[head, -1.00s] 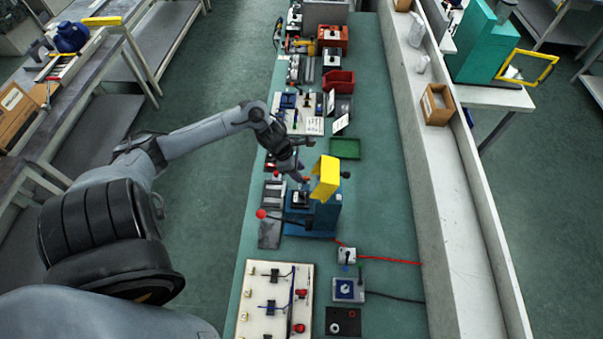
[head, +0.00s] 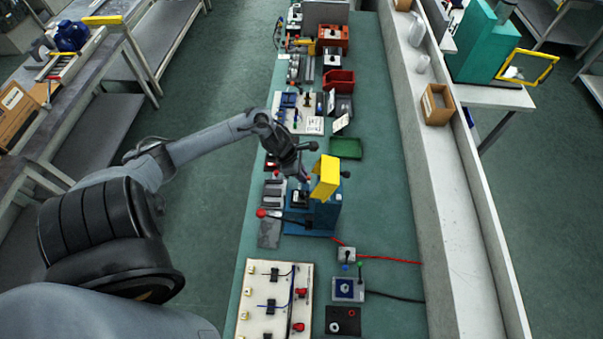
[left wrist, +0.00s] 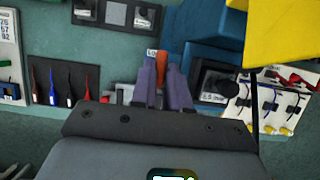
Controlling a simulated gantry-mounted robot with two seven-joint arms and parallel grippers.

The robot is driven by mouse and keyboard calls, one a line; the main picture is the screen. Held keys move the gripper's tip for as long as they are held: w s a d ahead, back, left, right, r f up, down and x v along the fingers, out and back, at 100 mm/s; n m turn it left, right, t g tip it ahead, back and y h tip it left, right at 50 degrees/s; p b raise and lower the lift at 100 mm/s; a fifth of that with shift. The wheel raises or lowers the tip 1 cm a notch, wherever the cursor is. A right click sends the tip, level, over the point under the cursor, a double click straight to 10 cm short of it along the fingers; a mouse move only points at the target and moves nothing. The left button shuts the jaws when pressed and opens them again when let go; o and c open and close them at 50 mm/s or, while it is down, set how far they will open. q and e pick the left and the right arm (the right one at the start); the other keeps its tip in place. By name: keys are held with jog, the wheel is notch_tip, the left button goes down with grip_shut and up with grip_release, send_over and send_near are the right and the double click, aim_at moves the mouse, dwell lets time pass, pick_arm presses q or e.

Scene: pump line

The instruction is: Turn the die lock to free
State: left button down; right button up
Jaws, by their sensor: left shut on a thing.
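The blue press (head: 322,222) with its yellow guard (head: 326,178) stands on the bench in the head view. My left gripper (head: 305,179) is beside the guard, low at the left of the press. In the left wrist view its purple-grey fingers (left wrist: 161,82) are shut on a narrow orange piece (left wrist: 160,62), apparently the die lock's handle. The fingers hide the lock's lower part and any markings there. My right gripper is not in view.
A black lever with a red ball end (head: 262,213) sticks out left of the press. The yellow guard is close to my left wrist. A white board with red parts (head: 275,300) lies nearer on the bench. A green tray (head: 345,148) lies beyond the press.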

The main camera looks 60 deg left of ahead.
pick_arm(q)
jog(key=shift+s+f+n+b, duration=0.1)
jog(key=shift+n+b, duration=0.4)
jog(key=shift+n, duration=0.1)
jog(key=shift+n+y, duration=0.3)
jog(key=shift+y, duration=0.1)
jog(key=n, duration=0.1)
jog(key=n+y, duration=0.1)
jog(key=n, duration=0.1)
jog(key=shift+d+t, duration=0.25)
jog(key=shift+t, duration=0.05)
jog(key=shift+n+y+p, duration=0.35)
jog(key=shift+n+y, duration=0.15)
jog(key=shift+n, duration=0.7)
jog(key=shift+d, duration=0.1)
jog(key=c, duration=1.1)
grip_release()
jog(key=shift+r, duration=0.25)
